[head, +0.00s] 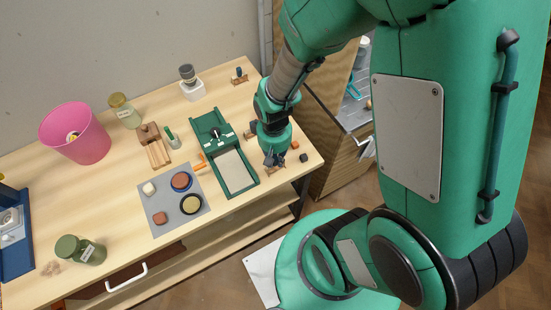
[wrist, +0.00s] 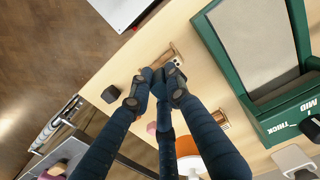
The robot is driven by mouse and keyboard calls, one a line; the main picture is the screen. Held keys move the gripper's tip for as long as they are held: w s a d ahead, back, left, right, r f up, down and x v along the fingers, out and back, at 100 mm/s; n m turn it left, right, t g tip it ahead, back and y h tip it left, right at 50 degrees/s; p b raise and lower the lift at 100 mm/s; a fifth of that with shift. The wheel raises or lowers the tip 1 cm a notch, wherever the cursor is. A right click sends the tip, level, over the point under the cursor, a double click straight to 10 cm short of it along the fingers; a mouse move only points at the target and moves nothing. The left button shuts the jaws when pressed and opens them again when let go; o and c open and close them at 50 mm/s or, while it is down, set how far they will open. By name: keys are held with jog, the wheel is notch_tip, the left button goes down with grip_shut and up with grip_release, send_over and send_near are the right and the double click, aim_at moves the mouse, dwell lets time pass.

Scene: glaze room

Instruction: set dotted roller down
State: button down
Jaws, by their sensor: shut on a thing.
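My gripper (head: 274,160) is low over the right end of the table, just right of the green tray. In the wrist view its dark blue fingers (wrist: 160,88) are closed together on something, mostly hidden by them. A wooden piece with a pale, dark-marked end (wrist: 175,57) shows just past the fingertips. It may be part of the dotted roller or of a rest under it; I cannot tell. A second wooden piece (wrist: 223,120) shows beyond the fingers, beside the tray. Whether the held thing touches the table cannot be told.
The green tray (head: 196,127) with a pale bed lies close to the left of my gripper. A dark cube (head: 303,157) and a small orange piece (head: 295,144) are close to the right. The table's front edge is near. A grey mat (head: 172,208) with glaze discs lies further left.

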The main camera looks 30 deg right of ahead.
jog(key=c, duration=1.7)
grip_release()
jog(key=shift+s+f, duration=0.5)
jog(key=shift+s, duration=0.05)
jog(key=shift+o, duration=0.2)
jog(key=shift+w+r, duration=0.2)
jog(key=shift+w, duration=0.15)
jog(key=shift+w+r+p, duration=0.1)
jog(key=shift+r+p, duration=0.4)
jog(key=shift+r, duration=0.45)
notch_tip(320, 180, up, 11)
jog(key=p, duration=0.2)
jog(key=shift+r, duration=0.2)
jog(key=shift+w, duration=0.1)
